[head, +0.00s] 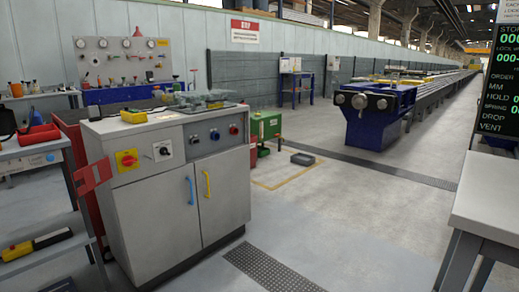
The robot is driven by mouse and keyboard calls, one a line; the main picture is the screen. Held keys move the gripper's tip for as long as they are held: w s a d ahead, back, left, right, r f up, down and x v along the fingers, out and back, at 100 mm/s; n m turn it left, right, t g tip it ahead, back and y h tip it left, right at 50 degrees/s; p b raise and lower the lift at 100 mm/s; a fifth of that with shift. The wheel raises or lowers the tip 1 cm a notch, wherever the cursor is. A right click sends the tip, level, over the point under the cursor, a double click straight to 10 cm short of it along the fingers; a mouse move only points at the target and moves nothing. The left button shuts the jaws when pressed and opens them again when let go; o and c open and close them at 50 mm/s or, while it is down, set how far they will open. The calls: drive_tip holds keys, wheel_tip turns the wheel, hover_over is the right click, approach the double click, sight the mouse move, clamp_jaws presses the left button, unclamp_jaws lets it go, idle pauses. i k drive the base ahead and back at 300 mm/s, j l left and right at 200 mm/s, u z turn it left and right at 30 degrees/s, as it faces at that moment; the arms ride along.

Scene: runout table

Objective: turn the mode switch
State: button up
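A grey control cabinet (160,215) stands left of centre in the head view. On its front upper panel is a black rotary switch (164,150) on a pale square plate, which looks like the mode switch. Its lettering is too small to read. Left of it is a red rotary knob on a yellow plate (127,160). Right of it is a row of round buttons (214,135), including a blue and a red one. My gripper is not in view.
The cabinet doors have a blue handle (190,191) and a yellow handle (207,184). A red plate (92,175) sticks out at the cabinet's left, by a shelf cart (30,160). A grey table (490,200) stands at right. The floor (340,225) between is clear.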

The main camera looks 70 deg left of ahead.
sight(163, 151)
drive_tip(key=j+u, duration=0.15)
drive_tip(key=u, duration=0.25)
drive_tip(key=j+u, duration=0.1)
drive_tip(key=u, duration=0.3)
drive_tip(key=i+j+u, duration=0.1)
drive_tip(key=u, duration=0.25)
drive_tip(key=j+u, duration=0.1)
drive_tip(key=u, duration=0.3)
drive_tip(key=i+j+u, duration=0.5)
drive_tip(key=i, duration=0.25)
drive_tip(key=i+j+u, duration=0.25)
drive_tip(key=i, duration=0.2)
drive_tip(key=i+j, duration=0.15)
drive_tip(key=i, duration=0.2)
